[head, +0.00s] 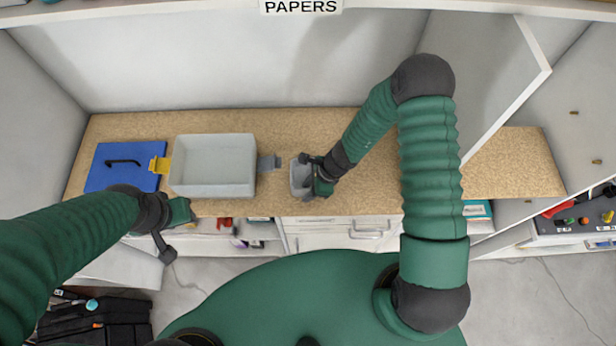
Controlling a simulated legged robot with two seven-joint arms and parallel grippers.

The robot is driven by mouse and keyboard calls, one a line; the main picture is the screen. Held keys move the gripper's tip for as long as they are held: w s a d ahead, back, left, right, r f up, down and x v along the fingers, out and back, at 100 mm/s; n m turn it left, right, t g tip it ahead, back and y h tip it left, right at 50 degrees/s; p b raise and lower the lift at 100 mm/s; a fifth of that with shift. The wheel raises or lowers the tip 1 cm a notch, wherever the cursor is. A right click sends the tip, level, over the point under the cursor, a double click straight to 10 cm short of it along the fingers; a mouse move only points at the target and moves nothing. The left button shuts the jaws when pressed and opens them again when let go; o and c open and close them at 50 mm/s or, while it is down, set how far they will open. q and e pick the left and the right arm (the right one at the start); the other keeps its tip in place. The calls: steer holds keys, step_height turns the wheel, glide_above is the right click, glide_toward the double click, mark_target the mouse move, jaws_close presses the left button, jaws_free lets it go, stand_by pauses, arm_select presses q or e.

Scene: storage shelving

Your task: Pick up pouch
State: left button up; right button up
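A small grey item (298,180), which looks like the pouch, is on the wooden shelf surface right of the grey bin. My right gripper (311,172) is at its right side, with its dark fingers over or against that edge. The gripper hides part of the item, and I cannot tell whether the fingers are closed on it. My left gripper (166,250) hangs in front of the shelf edge at the left, apart from the item. Its finger opening is not clear.
A grey bin (213,190) with a yellow latch and a grey latch stands on the wooden surface (390,190). Its blue lid (112,178) lies to the left. An open white door (480,75) stands at the right. White drawers (340,240) are below.

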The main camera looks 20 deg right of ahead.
steer(key=shift+s+f, duration=0.1)
steer(key=shift+f, duration=0.05)
steer(key=shift+d, duration=0.1)
jaws_close()
stand_by(0.3)
